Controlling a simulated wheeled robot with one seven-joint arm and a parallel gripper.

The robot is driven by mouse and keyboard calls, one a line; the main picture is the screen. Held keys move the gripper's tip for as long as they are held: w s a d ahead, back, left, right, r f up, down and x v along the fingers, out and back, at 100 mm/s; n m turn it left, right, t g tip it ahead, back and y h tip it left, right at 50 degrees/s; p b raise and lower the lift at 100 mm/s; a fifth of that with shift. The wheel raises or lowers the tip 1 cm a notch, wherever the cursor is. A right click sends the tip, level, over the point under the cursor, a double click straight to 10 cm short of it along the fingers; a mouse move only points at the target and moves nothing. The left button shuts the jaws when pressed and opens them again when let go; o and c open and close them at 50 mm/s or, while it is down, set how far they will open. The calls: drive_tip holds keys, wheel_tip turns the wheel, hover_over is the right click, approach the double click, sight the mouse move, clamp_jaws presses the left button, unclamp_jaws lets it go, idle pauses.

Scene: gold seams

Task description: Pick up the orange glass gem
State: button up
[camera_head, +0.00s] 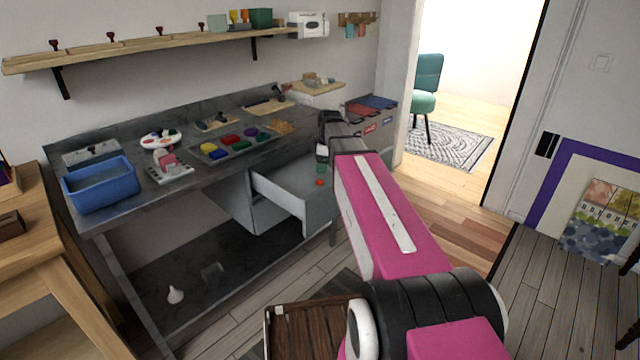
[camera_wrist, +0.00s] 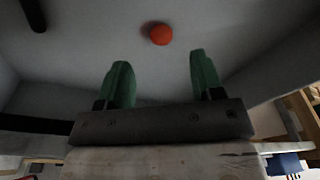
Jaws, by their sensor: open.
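The orange glass gem (camera_head: 319,183) is a small round orange-red piece inside the open grey drawer (camera_head: 276,190) under the workbench. In the wrist view the gem (camera_wrist: 160,35) lies on the drawer's grey floor, beyond the fingertips and between their lines. My gripper (camera_wrist: 157,78) is open, with its two green fingers apart and nothing between them. In the head view my gripper (camera_head: 321,160) shows small and dark-green over the drawer, above the gem and not touching it. The drawer's far right part is partly hidden behind my pink arm.
The workbench (camera_head: 110,221) above the drawer carries a blue tub (camera_head: 101,186), a tray of coloured pieces (camera_head: 236,143) and a paint palette (camera_head: 160,139). Drawer walls surround the gem. A wooden crate (camera_head: 308,328) stands on the floor near my arm.

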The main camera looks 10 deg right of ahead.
sight(320, 181)
drive_tip(key=shift+w+a+f, duration=0.1)
drive_tip(key=shift+a+f, duration=0.1)
drive_tip(key=shift+f, duration=0.85)
drive_tip(key=shift+w+a+f, duration=0.1)
drive_tip(key=shift+a+f, duration=0.15)
drive_tip(key=shift+f, duration=0.85)
drive_tip(key=shift+a+f, duration=0.2)
drive_tip(key=shift+f, duration=0.85)
drive_tip(key=shift+c, duration=0.3)
drive_tip(key=c, duration=0.9)
